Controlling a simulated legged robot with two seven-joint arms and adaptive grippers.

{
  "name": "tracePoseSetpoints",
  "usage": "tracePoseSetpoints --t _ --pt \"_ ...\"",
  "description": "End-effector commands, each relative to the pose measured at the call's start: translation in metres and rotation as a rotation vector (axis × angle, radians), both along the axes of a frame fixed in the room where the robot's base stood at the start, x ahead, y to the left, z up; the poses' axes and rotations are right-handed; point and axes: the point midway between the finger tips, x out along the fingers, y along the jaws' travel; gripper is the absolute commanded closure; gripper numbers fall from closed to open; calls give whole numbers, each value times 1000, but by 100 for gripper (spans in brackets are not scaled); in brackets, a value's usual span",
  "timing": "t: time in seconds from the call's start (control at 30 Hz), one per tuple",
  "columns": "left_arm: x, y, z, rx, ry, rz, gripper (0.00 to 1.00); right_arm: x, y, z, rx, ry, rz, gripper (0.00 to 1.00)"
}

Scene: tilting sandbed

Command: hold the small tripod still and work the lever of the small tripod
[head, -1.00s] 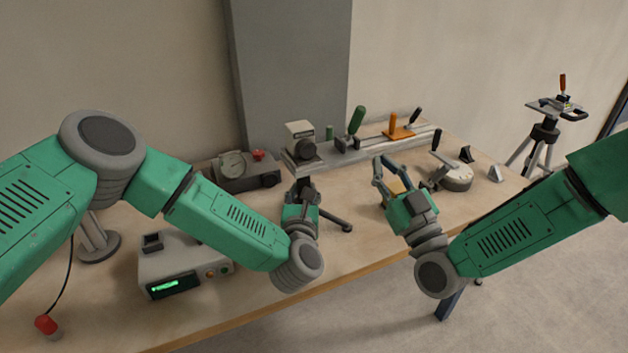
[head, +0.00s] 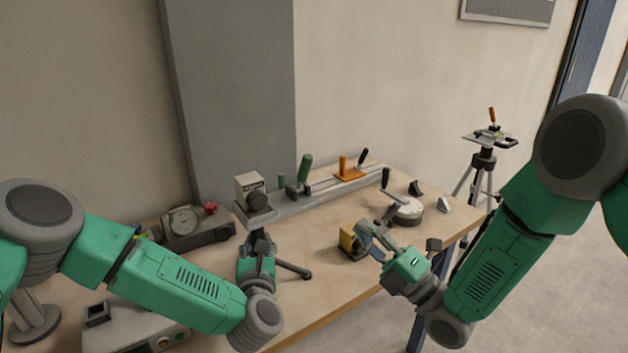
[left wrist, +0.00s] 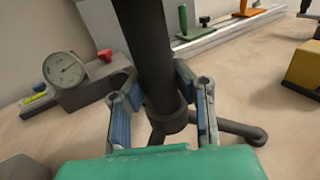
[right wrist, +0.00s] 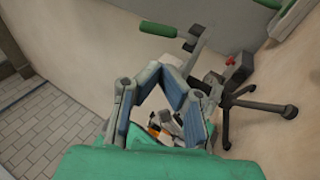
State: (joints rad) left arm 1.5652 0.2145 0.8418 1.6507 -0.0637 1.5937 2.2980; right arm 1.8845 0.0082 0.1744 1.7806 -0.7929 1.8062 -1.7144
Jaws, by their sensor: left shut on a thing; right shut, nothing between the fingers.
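The small tripod (head: 259,246) is dark and stands on the table at the centre of the head view. Its post (left wrist: 150,45) rises through the middle of the left wrist view, with legs spread at its foot. My left gripper (head: 259,254) is shut on this post, one finger on each side. My right gripper (head: 366,230) is shut and empty, to the right of the tripod beside a yellow block, apart from the tripod. Its fingers (right wrist: 162,72) meet in the right wrist view. I cannot make out the tripod's lever clearly.
The yellow block (head: 350,241) is close to my right fingers. A round base with a black-handled lever (head: 407,211) stands behind. A rail with clamps (head: 325,190) runs along the back, and a dial gauge (head: 183,221) stands left. A larger tripod (head: 484,160) stands off the table.

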Motion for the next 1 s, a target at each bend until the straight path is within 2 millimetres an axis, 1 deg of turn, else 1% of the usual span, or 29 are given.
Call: tracePoseSetpoints --t 0.23,0.37,0.47,0.8,1.0 --pt "0 0 1 -1 -2 1 100 1 2 1 3 1 1 100" --pt "0 0 1 0 -2 1 100 9 10 7 3 -1 2 100" --pt "0 0 1 0 -3 1 100 20 21 14 4 -2 1 100" --pt "0 0 1 0 -3 1 100 65 69 44 4 0 1 100" --pt "0 0 1 -1 -3 1 100 82 87 54 4 3 1 100"
